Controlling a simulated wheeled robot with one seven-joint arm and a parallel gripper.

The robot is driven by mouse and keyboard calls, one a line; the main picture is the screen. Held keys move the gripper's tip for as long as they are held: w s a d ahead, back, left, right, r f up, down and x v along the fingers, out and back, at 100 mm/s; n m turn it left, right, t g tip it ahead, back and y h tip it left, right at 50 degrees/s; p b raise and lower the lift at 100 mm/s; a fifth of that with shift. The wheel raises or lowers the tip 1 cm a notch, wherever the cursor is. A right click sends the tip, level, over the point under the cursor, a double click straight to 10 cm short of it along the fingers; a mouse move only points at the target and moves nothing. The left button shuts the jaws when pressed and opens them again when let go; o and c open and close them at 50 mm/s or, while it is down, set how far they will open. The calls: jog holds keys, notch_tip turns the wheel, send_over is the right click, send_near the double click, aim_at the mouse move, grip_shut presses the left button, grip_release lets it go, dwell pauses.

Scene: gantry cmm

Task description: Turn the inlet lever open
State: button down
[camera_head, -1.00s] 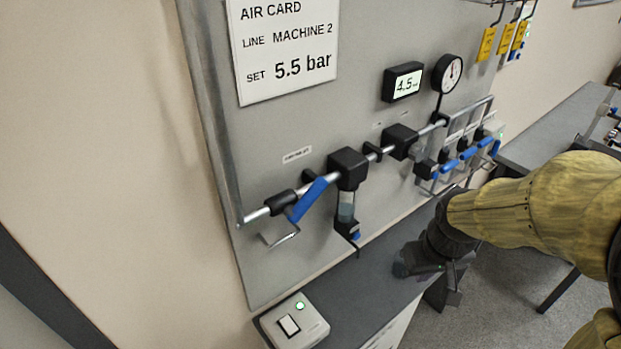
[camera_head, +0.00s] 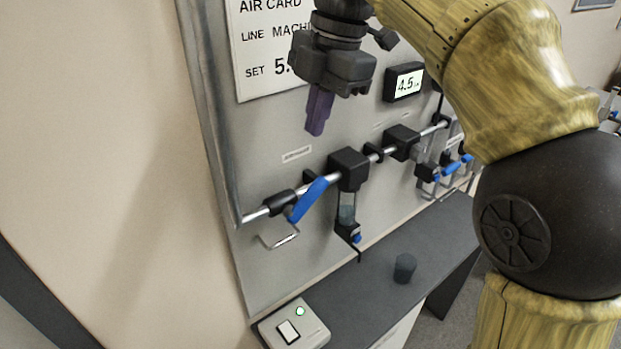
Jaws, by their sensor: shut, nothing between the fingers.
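The inlet lever (camera_head: 309,201) is a blue handle on a black valve body (camera_head: 280,203) at the left end of the silver pipe. It slants up and to the right from the valve, across the pipe's line. My gripper (camera_head: 317,131) hangs above it in the head view, purple fingers pointing down. The fingers are together and empty, apart from the lever. The gripper's body covers part of the air card.
The black filter unit (camera_head: 348,169) with its clear bowl sits just right of the lever. A bent metal bracket (camera_head: 279,240) is below the valve. A display reading 4.5 (camera_head: 404,82), a dark cup (camera_head: 404,268) and a switch box (camera_head: 293,326) are nearby.

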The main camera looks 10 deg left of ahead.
jog(key=shift+s+a+r+n, duration=0.1)
jog(key=shift+s+r+n, duration=0.15)
jog(key=shift+r+n, duration=0.15)
send_over(305, 194)
jog(key=s, duration=0.3)
jog(key=d+x, duration=0.2)
jog(key=x, duration=0.8)
jog(key=shift+w+d+f, duration=0.3)
jog(key=shift+w+f, duration=0.4)
jog(key=shift+f, duration=0.1)
jog(key=shift+w+d+f, duration=0.35)
jog(key=shift+w+f, duration=0.4)
jog(key=shift+f, duration=0.05)
jog(key=shift+w+a, duration=0.1)
jog(key=shift+w, duration=0.05)
